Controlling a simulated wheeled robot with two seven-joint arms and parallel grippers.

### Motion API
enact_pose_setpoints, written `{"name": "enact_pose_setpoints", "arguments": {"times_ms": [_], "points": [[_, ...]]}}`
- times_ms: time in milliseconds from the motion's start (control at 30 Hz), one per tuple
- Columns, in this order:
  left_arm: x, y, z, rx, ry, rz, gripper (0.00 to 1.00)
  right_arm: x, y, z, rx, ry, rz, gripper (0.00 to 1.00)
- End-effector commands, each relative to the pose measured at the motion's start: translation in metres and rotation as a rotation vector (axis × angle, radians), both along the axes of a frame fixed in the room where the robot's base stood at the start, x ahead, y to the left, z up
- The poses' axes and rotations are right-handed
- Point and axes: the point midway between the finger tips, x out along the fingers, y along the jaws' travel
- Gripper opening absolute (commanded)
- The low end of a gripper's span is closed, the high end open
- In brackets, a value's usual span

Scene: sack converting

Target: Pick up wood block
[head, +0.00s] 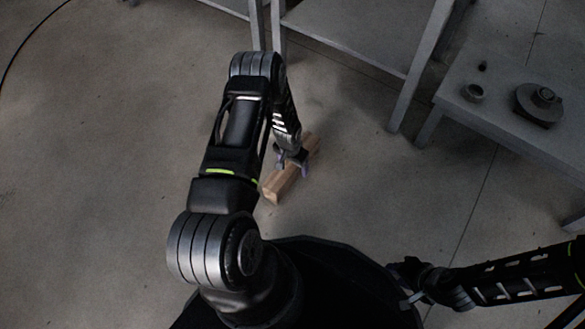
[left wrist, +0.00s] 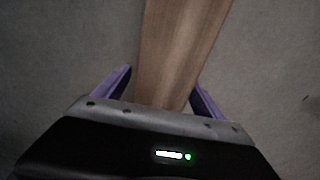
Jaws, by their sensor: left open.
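A long tan wood block (head: 275,186) lies on the floor in the head view, running diagonally below my left gripper (head: 293,164). In the left wrist view the wood block (left wrist: 182,45) runs from the top edge down between the purple fingers of my left gripper (left wrist: 161,84). These fingers are spread, one on each side of the block, with a gap visible beside each. The gripper hides the block's near part there. My right gripper (head: 411,298) is at the lower right of the head view, away from the block; its jaw opening is unclear.
A grey table (head: 480,112) at the right holds a dark round flanged part (head: 539,104) and a small ring-shaped part (head: 473,92). Another grey table (head: 350,35) stands behind the block, its legs reaching the floor. Bare floor lies to the left.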

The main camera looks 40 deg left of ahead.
Motion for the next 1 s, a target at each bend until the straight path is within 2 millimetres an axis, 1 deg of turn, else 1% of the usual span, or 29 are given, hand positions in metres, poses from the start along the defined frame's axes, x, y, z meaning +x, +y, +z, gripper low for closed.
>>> {"name": "enact_pose_setpoints", "arguments": {"times_ms": [467, 567, 1000], "points": [[0.0, 0.0001, 0.001, 0.0, 0.0, 0.0, 0.8, -0.0004, 0.0, 0.0007, 0.0, 0.001, 0.0, 0.36], [-0.0001, 0.0001, 0.001, 0.0, 0.0, 0.0, 0.73, -0.0003, 0.0001, 0.0006, 0.0, 0.001, 0.0, 0.36], [-0.0001, 0.0, 0.001, 0.0, 0.0, 0.0, 0.37, -0.0004, 0.0001, 0.0006, 0.0, 0.001, 0.0, 0.36]]}}
